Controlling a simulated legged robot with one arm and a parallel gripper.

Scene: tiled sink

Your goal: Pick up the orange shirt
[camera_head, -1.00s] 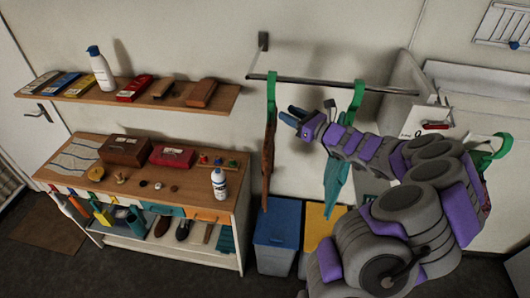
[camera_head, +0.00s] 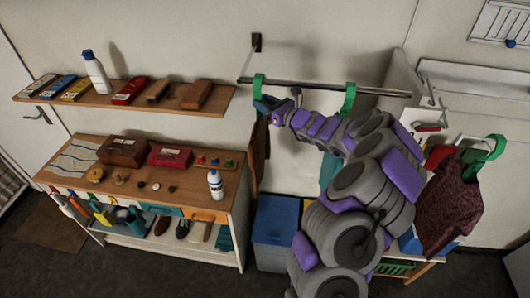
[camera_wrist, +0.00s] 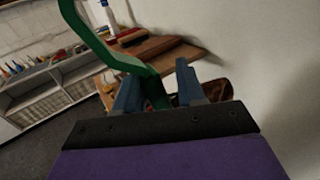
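The orange shirt (camera_head: 260,148), brownish-orange in this light, hangs edge-on from a green hanger (camera_head: 258,85) at the left end of the rail. My gripper (camera_head: 266,103) is at the lower part of this hanger, just above the shirt's top. In the wrist view the fingers of my gripper (camera_wrist: 157,88) stand apart, with the green hanger (camera_wrist: 135,66) running down between them. A brown-orange patch of the shirt (camera_wrist: 216,90) shows beyond the right finger. I cannot tell whether either finger touches the hanger.
The metal rail (camera_head: 310,87) runs above my arm. A teal garment (camera_head: 327,172) hangs mid-rail, partly behind my arm. A dark red patterned shirt (camera_head: 447,210) hangs at right. A blue bin (camera_head: 276,232) stands below the orange shirt. A workbench (camera_head: 130,205) and shelf (camera_head: 215,105) are at left.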

